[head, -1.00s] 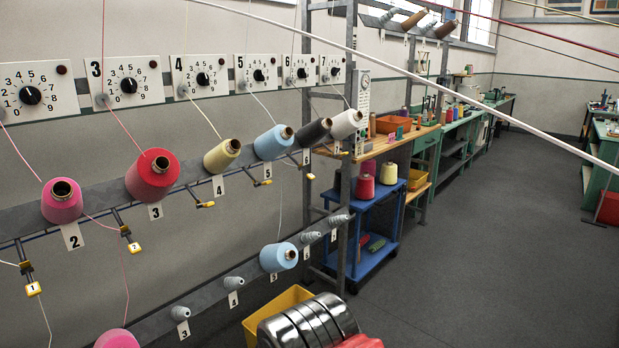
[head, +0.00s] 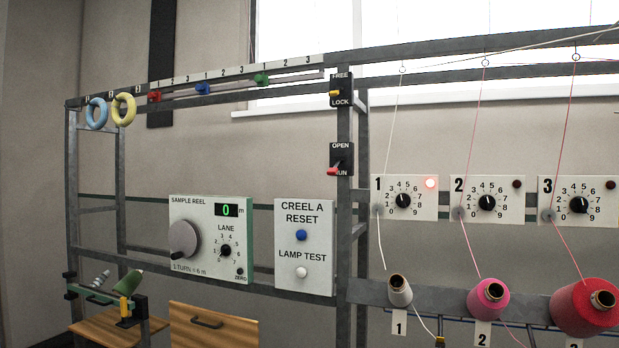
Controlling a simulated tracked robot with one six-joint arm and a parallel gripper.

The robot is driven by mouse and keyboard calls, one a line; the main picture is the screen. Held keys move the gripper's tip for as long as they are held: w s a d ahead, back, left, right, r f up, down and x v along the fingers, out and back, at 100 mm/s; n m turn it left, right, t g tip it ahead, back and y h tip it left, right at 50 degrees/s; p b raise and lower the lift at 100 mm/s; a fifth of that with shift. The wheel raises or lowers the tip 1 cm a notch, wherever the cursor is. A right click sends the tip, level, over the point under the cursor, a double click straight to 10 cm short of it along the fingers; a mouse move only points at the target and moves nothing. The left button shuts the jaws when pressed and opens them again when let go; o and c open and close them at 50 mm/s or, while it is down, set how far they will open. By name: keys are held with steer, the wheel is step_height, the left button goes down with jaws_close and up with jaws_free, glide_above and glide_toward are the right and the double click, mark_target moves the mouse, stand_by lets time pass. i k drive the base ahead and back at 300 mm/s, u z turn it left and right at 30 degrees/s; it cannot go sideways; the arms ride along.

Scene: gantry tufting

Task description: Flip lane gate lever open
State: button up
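A black switch plate marked OPEN above and RUN below (head: 341,157) is on the grey upright post in the head view. Its red-tipped lever (head: 333,171) is down at the RUN end. Above it is a plate marked FREE and LOCK (head: 341,84) with a yellow-tipped lever (head: 335,93) near the middle. No label reads lane gate, so I cannot tell which lever has that name. A small yellow-tipped part (head: 440,342) hangs below the spool rail at the bottom edge, partly cut off. My gripper is not in view.
A sample reel panel (head: 211,238) and a creel reset panel (head: 304,247) are left of the post. Numbered dials are on the right; the lamp at dial 1 (head: 430,183) glows red. Grey (head: 400,291), pink (head: 490,298) and red (head: 585,308) spools stick out below them.

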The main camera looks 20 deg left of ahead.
mark_target(331, 172)
steer(key=z, duration=0.05)
steer(key=i, duration=0.8)
steer(key=u, duration=0.4)
